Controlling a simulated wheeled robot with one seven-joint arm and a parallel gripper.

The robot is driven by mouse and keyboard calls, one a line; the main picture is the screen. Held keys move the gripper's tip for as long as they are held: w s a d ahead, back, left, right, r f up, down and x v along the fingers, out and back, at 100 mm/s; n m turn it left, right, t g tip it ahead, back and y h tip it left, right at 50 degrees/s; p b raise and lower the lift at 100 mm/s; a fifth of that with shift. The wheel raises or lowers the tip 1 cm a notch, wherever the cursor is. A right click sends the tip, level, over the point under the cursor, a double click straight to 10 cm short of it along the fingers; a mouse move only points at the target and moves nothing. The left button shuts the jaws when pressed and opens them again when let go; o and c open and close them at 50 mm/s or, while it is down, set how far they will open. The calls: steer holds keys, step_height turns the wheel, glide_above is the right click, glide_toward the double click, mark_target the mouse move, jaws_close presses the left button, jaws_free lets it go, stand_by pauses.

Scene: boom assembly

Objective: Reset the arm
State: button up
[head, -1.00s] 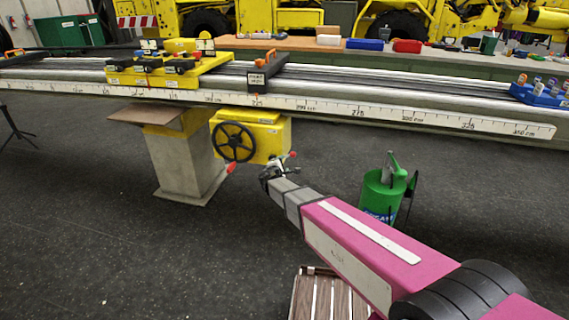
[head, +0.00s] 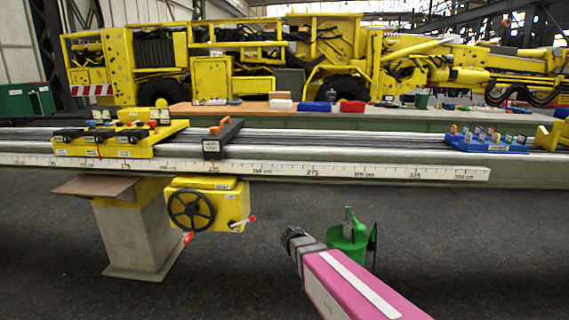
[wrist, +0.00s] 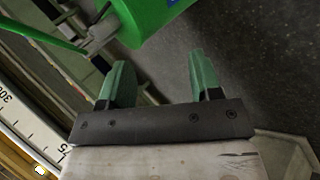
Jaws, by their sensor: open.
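My gripper (wrist: 160,85) is open in the wrist view, with its two green fingers apart and nothing between them. In the head view my gripper (head: 291,234) is at the end of my pink arm, below the long rail, to the right of the yellow handwheel box (head: 208,205). A green can (head: 347,248) with a handle stands just behind and to the right of it. The can also shows at the top of the wrist view (wrist: 150,18), beyond the fingers and apart from them.
The long rail with a white ruler (head: 330,170) crosses the head view. It carries a yellow carriage (head: 118,140), a black clamp block (head: 222,138) and a blue tray (head: 487,142). A concrete pedestal (head: 140,235) stands at the left. The dark floor in front is mostly clear.

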steer(key=s+d+m+g+y, duration=0.3)
steer(key=s+d, duration=0.1)
steer(key=s, duration=0.4)
steer(key=s+d+m+g+y, duration=0.2)
steer(key=s+d+m+y, duration=0.1)
steer(key=s, duration=0.4)
steer(key=shift+s+d+r+m+g, duration=0.4)
steer(key=shift+d+m, duration=0.1)
steer(key=shift+m, duration=0.3)
